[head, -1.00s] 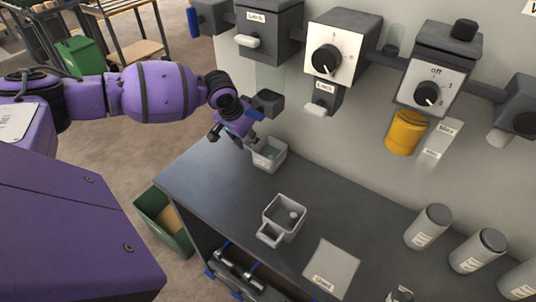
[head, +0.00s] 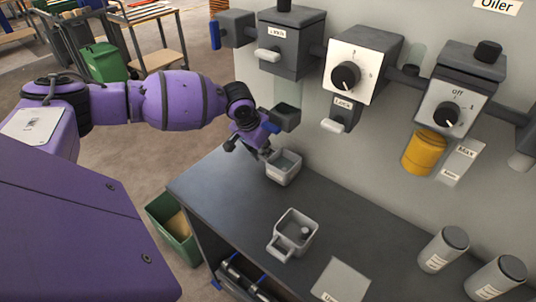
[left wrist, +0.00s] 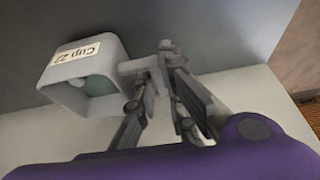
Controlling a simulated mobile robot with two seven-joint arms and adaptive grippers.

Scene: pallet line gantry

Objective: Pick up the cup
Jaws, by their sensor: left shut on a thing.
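A grey square cup (head: 284,168) stands at the back left of the dark table, below a small dark spout. In the left wrist view the cup (left wrist: 57,84) carries a label that seems to read "Cup 22", and its handle points to the gripper. My left gripper (head: 263,152) is shut on the cup's handle; its fingers (left wrist: 158,68) meet around it. I cannot tell whether the cup is clear of the table top. A second grey cup (head: 279,242), with a small round thing inside, stands nearer the front. My right gripper is not in view.
Dark table (head: 225,190) has a light labelled plate (head: 341,281) at the front and grey canisters (head: 443,250) to the right. Above are dial boxes (head: 362,65) and a yellow cylinder (head: 424,153). A green bin (head: 172,229) stands on the floor to the left.

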